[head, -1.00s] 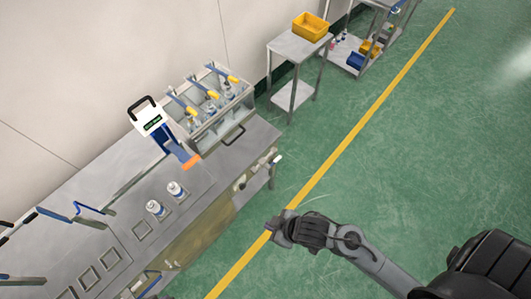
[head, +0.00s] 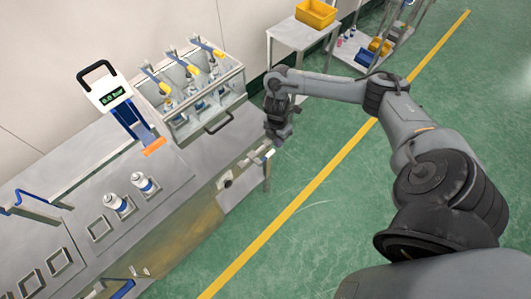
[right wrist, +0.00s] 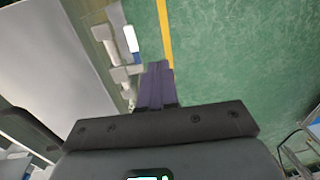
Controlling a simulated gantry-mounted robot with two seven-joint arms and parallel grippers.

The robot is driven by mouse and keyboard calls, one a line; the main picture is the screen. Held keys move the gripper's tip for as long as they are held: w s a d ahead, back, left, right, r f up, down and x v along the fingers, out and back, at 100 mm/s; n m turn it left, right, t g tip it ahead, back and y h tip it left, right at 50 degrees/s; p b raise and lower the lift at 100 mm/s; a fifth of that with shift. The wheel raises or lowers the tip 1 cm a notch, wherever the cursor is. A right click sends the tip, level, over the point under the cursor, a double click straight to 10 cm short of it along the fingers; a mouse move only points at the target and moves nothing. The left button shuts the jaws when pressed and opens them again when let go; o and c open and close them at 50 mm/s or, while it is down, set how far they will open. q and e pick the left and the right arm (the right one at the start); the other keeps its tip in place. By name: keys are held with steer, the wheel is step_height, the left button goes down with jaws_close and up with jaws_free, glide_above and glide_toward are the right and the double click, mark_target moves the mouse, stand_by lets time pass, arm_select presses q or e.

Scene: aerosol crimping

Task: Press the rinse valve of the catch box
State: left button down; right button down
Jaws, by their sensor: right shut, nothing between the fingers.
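The catch box (head: 205,105), a clear-walled box in a steel frame, stands at the far end of the bench, with several yellow-handled levers above it. On the bench front below it is a grey valve fitting with a white end (head: 267,154), which I take for the rinse valve. It also shows in the right wrist view (right wrist: 131,40), with a blue part beside the white. My right gripper (head: 277,141) is shut and empty, pointing down just above and beside this fitting. Whether it touches cannot be told. Its purple fingers show in the right wrist view (right wrist: 157,70). My left gripper is not in view.
A grey press with a display (head: 112,97) and two white cans (head: 128,192) stand on the bench (head: 190,190). A loop handle (head: 218,122) sticks out at the box front. A side table with a yellow bin (head: 316,13) stands behind.

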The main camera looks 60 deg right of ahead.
steer(key=shift+t, duration=0.6)
steer(key=w, duration=0.1)
steer(key=w+d+r, duration=0.1)
steer(key=w+r+b, duration=0.1)
steer(key=shift+w+d+r, duration=0.2)
steer(key=shift+w+d, duration=0.1)
steer(key=shift+w, duration=0.05)
steer(key=b, duration=0.4)
glide_toward(271, 153)
step_height(271, 153, down, 5)
steer(key=shift+w+f, duration=0.1)
steer(key=shift+f, duration=0.1)
steer(key=shift+f+b, duration=0.3)
steer(key=shift+f, duration=0.4)
steer(key=shift+f, duration=0.1)
